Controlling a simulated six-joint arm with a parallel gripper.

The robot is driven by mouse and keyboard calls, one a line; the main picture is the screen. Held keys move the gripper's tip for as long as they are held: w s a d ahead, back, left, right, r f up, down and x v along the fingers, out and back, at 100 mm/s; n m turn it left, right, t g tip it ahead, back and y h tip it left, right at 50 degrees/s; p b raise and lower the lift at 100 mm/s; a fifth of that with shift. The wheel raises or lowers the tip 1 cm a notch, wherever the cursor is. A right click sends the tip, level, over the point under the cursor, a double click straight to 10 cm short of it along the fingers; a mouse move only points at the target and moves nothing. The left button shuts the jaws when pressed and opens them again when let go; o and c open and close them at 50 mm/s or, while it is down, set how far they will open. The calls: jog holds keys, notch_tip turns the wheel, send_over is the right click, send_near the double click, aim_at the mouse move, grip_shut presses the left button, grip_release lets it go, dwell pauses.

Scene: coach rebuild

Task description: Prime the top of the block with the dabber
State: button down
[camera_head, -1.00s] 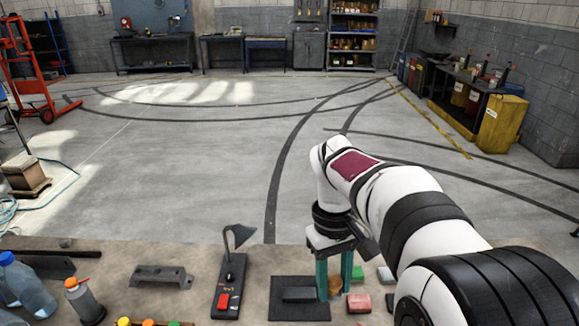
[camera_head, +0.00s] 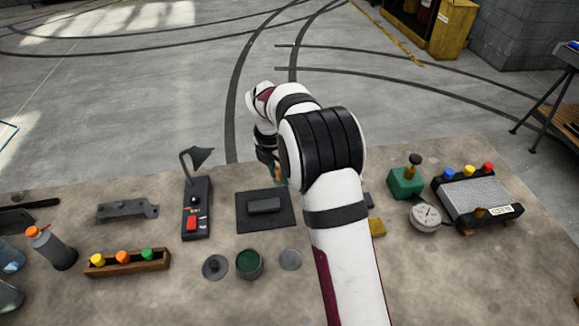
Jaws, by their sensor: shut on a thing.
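A dark rectangular block (camera_head: 265,207) lies on a flat black pad (camera_head: 244,217) in the middle of the bench. My gripper (camera_head: 275,176) is behind the block, near the pad's far right corner, and mostly hidden by my arm. A bit of its teal fingers shows. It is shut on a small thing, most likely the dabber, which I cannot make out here. An open pot with green contents (camera_head: 249,264) stands in front of the pad. I cannot see any coating on the block's top.
A knobbed lid (camera_head: 215,267) and a grey disc (camera_head: 290,260) flank the pot. A switch box with lamp (camera_head: 196,210) stands left of the pad. A wooden rack (camera_head: 128,262) and bottles are further left. A green box (camera_head: 406,182), dial gauge (camera_head: 425,217) and grey-topped unit (camera_head: 480,198) stand right.

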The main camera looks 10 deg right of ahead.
jog(key=shift+w+a+f+n, duration=0.15)
jog(key=shift+w+f+n, duration=0.1)
jog(key=shift+f+n, duration=0.25)
jog(key=shift+w+a+f+n, duration=0.1)
jog(key=shift+w+f+n, duration=0.2)
jog(key=shift+n, duration=0.3)
jog(key=shift+s+f, duration=0.1)
jog(key=shift+f, duration=3.4)
jog(key=shift+a+f, duration=0.1)
jog(key=shift+f, duration=0.2)
jog(key=shift+a+r, duration=0.15)
jog(key=shift+a, duration=1.8)
jog(key=shift+a+r, duration=0.15)
jog(key=shift+a, duration=1.75)
jog(key=shift+d+r, duration=0.15)
jog(key=shift+d, duration=3.7)
jog(key=shift+d+r, duration=0.15)
jog(key=shift+r, duration=3.3)
jog(key=shift+f, duration=0.1)
